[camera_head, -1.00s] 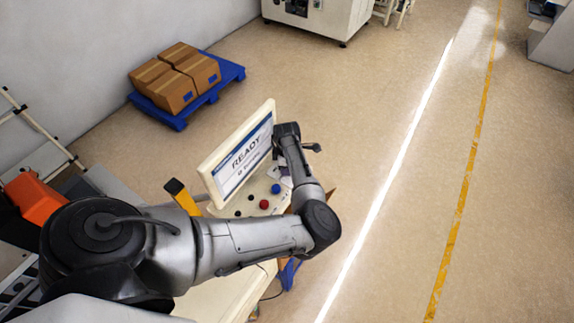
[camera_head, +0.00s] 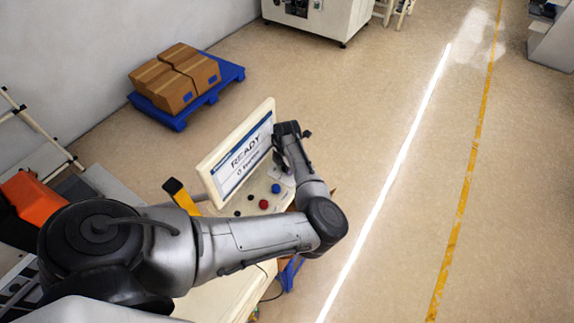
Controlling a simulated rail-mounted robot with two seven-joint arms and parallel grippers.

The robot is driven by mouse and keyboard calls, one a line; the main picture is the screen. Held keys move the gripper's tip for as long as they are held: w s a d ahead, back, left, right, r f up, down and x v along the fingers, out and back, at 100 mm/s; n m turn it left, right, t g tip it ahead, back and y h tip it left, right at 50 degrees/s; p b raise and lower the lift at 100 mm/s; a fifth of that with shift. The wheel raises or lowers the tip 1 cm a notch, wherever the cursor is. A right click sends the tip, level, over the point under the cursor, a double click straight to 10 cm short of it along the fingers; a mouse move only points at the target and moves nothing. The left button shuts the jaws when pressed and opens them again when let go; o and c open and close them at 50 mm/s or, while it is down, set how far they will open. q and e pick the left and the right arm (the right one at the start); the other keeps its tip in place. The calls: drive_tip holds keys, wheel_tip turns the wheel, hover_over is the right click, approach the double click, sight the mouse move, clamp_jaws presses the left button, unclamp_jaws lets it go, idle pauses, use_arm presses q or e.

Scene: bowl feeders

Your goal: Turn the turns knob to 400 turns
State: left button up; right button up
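The control console has a cream-framed screen (camera_head: 241,158) that reads READY with a smaller line, apparently "0 Turns", below it. Its panel carries a red button (camera_head: 263,204), a blue button (camera_head: 276,188) and small black controls (camera_head: 250,197). I cannot make out which control is the turns knob; it may be hidden behind my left arm. My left gripper (camera_head: 284,158) is at the screen's right edge, over the far right end of the panel. Its fingers are mostly hidden by the wrist, so I cannot tell whether they are open or touch anything. My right gripper is not in view.
A yellow part (camera_head: 181,196) stands at the console's left side. An orange object (camera_head: 34,200) lies at far left. A blue pallet (camera_head: 178,120) with cardboard boxes (camera_head: 176,76) is by the wall. A white machine (camera_head: 318,16) stands at the back.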

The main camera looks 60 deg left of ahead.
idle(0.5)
use_arm(q)
drive_tip(key=o, duration=0.9)
wheel_tip(320, 180, up, 14)
drive_tip(key=b, duration=0.3)
drive_tip(key=shift+f, duration=0.1)
idle(0.4)
